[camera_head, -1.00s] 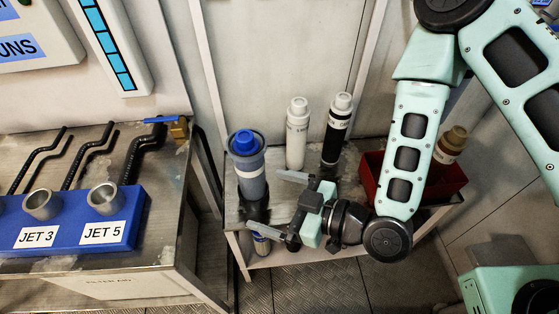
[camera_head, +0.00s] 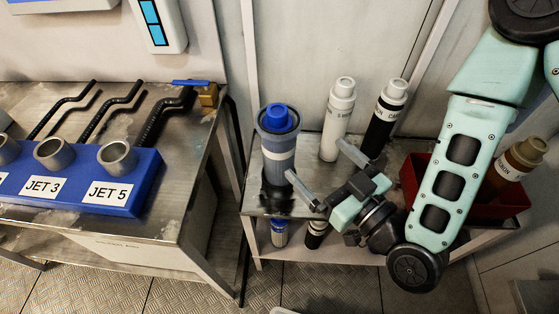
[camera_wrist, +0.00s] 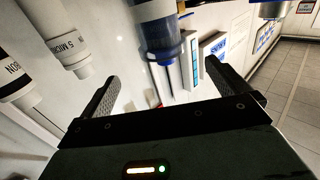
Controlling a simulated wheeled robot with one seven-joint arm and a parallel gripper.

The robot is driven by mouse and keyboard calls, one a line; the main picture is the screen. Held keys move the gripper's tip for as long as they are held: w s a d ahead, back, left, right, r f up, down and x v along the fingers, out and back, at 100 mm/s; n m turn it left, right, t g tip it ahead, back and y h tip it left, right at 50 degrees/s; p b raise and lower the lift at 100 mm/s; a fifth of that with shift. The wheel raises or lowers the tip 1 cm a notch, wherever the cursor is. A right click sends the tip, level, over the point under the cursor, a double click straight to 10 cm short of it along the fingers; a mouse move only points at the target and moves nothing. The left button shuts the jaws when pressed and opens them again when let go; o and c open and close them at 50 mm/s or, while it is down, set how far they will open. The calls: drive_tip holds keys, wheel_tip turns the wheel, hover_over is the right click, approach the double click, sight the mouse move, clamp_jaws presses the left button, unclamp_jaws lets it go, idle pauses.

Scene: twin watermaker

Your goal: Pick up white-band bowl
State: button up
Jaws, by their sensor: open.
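The likely white-band bowl is the blue-capped canister (camera_head: 279,160) with a pale band round its body, upright at the left end of the small bench. In the wrist view this canister (camera_wrist: 158,12) shows at the top, its blue end towards the fingers, a pale band above. My gripper (camera_head: 315,158) is open and empty, to the right of the canister, fingers pointing up and left towards it. In the wrist view the gripper (camera_wrist: 162,71) has its fingers wide apart, with the canister beyond the gap, not between them. The canister's foot is in dark shade.
A white bottle (camera_head: 338,120) and a black bottle (camera_head: 385,118) stand behind my gripper. A red bin (camera_head: 410,180) holds a brown bottle (camera_head: 518,165) at right. Smaller containers (camera_head: 279,232) sit on the lower shelf. A bench (camera_head: 185,215) with a blue jet rack (camera_head: 130,185) is at left.

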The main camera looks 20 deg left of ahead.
sight(294, 136)
drive_tip(key=x, duration=0.7)
drive_tip(key=shift+r+p, duration=0.1)
drive_tip(key=shift+p, duration=0.25)
drive_tip(key=shift+p+x, duration=0.6)
drive_tip(key=shift+x, duration=2.55)
drive_tip(key=shift+s+a, duration=0.1)
drive_tip(key=shift+s, duration=0.05)
drive_tip(key=c, duration=1.5)
drive_tip(key=shift+c, duration=0.2)
drive_tip(key=shift+r, duration=0.1)
